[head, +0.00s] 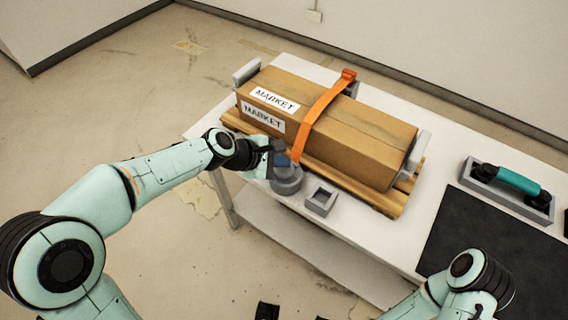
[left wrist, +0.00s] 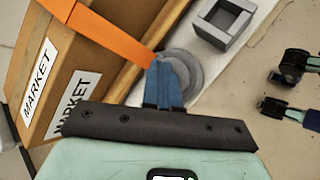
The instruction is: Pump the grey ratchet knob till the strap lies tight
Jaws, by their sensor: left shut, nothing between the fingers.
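The grey ratchet knob (head: 287,184) is a round block at the table's near edge, beside the box; it also shows in the left wrist view (left wrist: 193,72). The orange strap (head: 318,113) runs over the cardboard box (head: 353,133) and down its near side toward the knob. In the left wrist view the strap (left wrist: 100,35) ends near the knob. My left gripper (head: 281,160) is shut and empty. Its blue fingertips (left wrist: 168,68) are at the knob and hide part of it; I cannot tell whether they touch. My right gripper is not clearly seen.
The box rests on a wooden pallet (head: 335,178) on the white table (head: 440,135). A small grey square holder (head: 321,199) stands right of the knob. A teal-handled tool (head: 510,180) in a grey tray and a dark mat (head: 500,245) are at the right.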

